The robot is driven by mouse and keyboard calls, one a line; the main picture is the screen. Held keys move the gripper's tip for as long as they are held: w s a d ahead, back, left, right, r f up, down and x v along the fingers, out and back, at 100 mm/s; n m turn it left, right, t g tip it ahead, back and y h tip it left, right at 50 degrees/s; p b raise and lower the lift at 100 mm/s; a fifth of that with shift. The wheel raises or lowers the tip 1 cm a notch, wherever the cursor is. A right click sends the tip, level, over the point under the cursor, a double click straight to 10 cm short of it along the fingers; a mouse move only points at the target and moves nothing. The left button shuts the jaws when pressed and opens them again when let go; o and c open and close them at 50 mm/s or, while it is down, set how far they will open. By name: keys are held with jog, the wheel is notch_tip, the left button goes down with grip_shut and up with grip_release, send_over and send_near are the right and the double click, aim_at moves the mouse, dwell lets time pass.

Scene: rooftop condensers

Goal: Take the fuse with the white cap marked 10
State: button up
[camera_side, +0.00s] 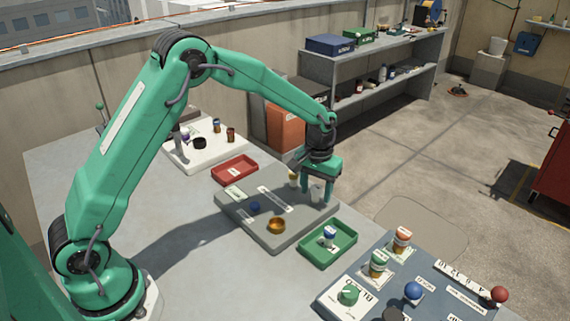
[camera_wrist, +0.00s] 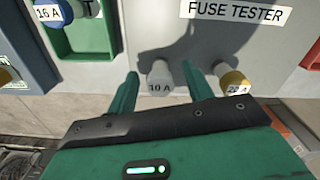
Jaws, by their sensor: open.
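The white-capped fuse (camera_wrist: 159,78), marked 10 A, stands on the grey fuse tester (camera_side: 245,207). In the wrist view it is between the two green fingers of my gripper (camera_wrist: 160,72), with a gap on each side. My gripper (camera_side: 316,194) is open, pointing down over the right corner of the tester. In the side view the white fuse (camera_side: 316,190) shows between the fingers, partly hidden by them. A yellow-capped fuse (camera_wrist: 235,82) stands just outside the right finger in the wrist view. Its number is hard to read.
A green tray (camera_side: 345,249) near the tester holds a blue-capped fuse (camera_wrist: 47,12) marked 16 A. A red tray (camera_side: 234,168) lies on the tester's far side. A blue-grey panel (camera_side: 341,297) at lower right carries green- and orange-capped fuses and knobs.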

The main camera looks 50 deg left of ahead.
aim_at(317, 188)
jog(key=c, duration=1.1)
jog(key=shift+o, duration=0.2)
jog(key=shift+r, duration=0.15)
jog(key=shift+r, duration=0.55)
jog(key=r, duration=0.3)
jog(key=shift+s+d+r, duration=0.1)
jog(key=shift+d, duration=0.2)
jog(key=s+d+r, duration=0.6)
jog(key=d, duration=0.2)
jog(key=shift+s+d+r, duration=0.2)
jog(key=shift+s+d, duration=0.15)
jog(key=shift+d, duration=0.05)
